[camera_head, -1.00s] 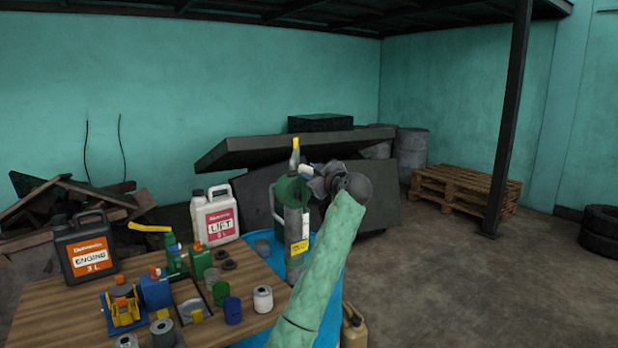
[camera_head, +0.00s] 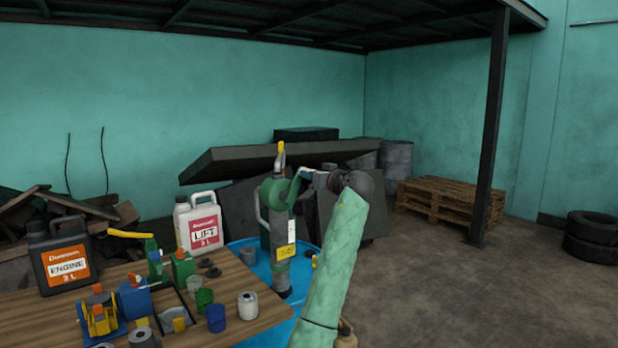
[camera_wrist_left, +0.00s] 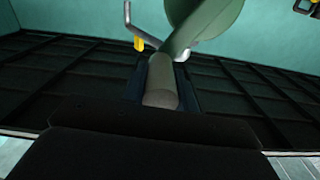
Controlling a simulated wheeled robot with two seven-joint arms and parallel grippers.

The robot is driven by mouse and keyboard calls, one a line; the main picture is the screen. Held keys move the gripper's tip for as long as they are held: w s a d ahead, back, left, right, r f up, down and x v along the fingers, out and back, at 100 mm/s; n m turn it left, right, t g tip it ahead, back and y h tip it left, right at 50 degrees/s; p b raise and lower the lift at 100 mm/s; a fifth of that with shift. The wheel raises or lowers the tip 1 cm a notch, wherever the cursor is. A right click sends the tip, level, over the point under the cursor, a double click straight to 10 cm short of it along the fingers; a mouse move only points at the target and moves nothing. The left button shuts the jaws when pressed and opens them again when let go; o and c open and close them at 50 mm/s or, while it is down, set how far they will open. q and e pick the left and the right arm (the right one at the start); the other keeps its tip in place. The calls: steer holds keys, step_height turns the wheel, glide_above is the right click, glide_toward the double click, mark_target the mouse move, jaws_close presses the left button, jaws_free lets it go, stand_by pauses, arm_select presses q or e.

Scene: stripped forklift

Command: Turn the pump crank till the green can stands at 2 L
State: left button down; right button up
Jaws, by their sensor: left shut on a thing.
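A pump with a green head (camera_head: 274,191) and grey body stands upright at the blue drum (camera_head: 250,256), a yellow label low on it. Its green crank (camera_head: 296,184) reaches up and right to my left gripper (camera_head: 318,179), which is shut on the crank's grip. The left wrist view shows the grey cylindrical grip (camera_wrist_left: 161,82) at my jaws, below the green crank arm (camera_wrist_left: 195,25). A small green can (camera_head: 183,268) with an orange cap is on the table; I cannot tell whether it is the measured can. No fill level is readable. My right gripper is out of view.
The wooden table (camera_head: 45,322) holds a black ENGINE jug (camera_head: 62,262), a white LIFT jug (camera_head: 200,224), and several small cans and parts. Open floor (camera_head: 450,290) lies to the right.

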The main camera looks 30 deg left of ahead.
arm_select(q)
steer(key=shift+w+d, duration=0.1)
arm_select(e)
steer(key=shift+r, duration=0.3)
arm_select(q)
steer(key=c, duration=1.1)
jaws_free()
steer(key=shift+d+f, duration=0.1)
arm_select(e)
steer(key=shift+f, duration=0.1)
arm_select(q)
steer(key=shift+d, duration=0.2)
steer(key=shift+b+v, duration=1.5)
steer(key=shift+v, duration=2.15)
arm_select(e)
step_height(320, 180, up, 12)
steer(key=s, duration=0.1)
arm_select(q)
steer(key=shift+a, duration=0.1)
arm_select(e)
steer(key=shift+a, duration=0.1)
